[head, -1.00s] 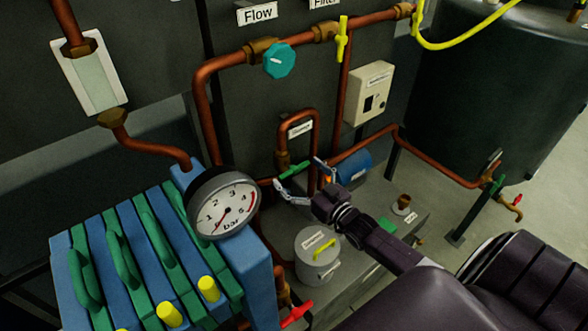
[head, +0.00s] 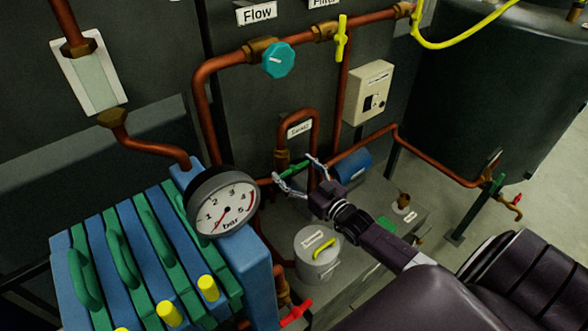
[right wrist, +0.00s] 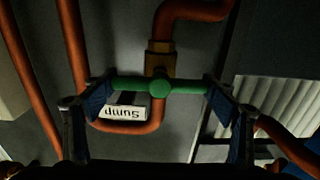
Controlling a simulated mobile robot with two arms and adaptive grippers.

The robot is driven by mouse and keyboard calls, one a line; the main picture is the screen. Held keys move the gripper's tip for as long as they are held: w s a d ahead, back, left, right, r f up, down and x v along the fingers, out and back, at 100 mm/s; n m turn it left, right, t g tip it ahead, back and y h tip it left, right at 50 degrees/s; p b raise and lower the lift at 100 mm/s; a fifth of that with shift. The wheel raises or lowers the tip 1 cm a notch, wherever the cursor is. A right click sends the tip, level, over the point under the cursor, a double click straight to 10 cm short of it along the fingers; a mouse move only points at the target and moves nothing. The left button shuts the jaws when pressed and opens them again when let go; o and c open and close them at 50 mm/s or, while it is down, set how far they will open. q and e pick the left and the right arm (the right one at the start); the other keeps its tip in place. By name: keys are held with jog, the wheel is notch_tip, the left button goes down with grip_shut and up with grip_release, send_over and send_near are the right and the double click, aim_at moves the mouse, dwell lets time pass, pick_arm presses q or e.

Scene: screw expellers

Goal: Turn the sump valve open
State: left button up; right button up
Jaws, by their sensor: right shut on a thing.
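The sump valve is a green bar handle (head: 295,169) with a round hub on a brass body, at the copper loop pipe in the middle of the head view. In the right wrist view the handle (right wrist: 159,88) lies across the pipe, above the upside-down "Sump" label (right wrist: 123,112). My right gripper (head: 300,170) has its fingers at the two ends of the bar and is shut on it. The fingers also show at both ends in the right wrist view (right wrist: 160,92). My left gripper is out of view.
A pressure gauge (head: 222,203) on a blue and green plate stack (head: 150,255) stands left of my gripper. A lidded grey pot (head: 318,250) is below it, a blue cylinder (head: 351,167) to its right. Copper pipes (head: 345,100) run close behind.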

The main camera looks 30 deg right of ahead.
jog(key=n, duration=0.3)
jog(key=shift+n, duration=0.4)
jog(key=n, duration=0.4)
jog(key=shift+f+n, duration=0.1)
jog(key=shift+n, duration=0.2)
jog(key=n+b, duration=0.1)
jog(key=n, duration=0.3)
jog(key=shift+f, duration=0.1)
jog(key=shift+a+n+b, duration=0.1)
jog(key=shift+n+b, duration=0.7)
jog(key=shift+n, duration=1.9)
jog(key=o, duration=1.2)
jog(key=shift+c, duration=0.2)
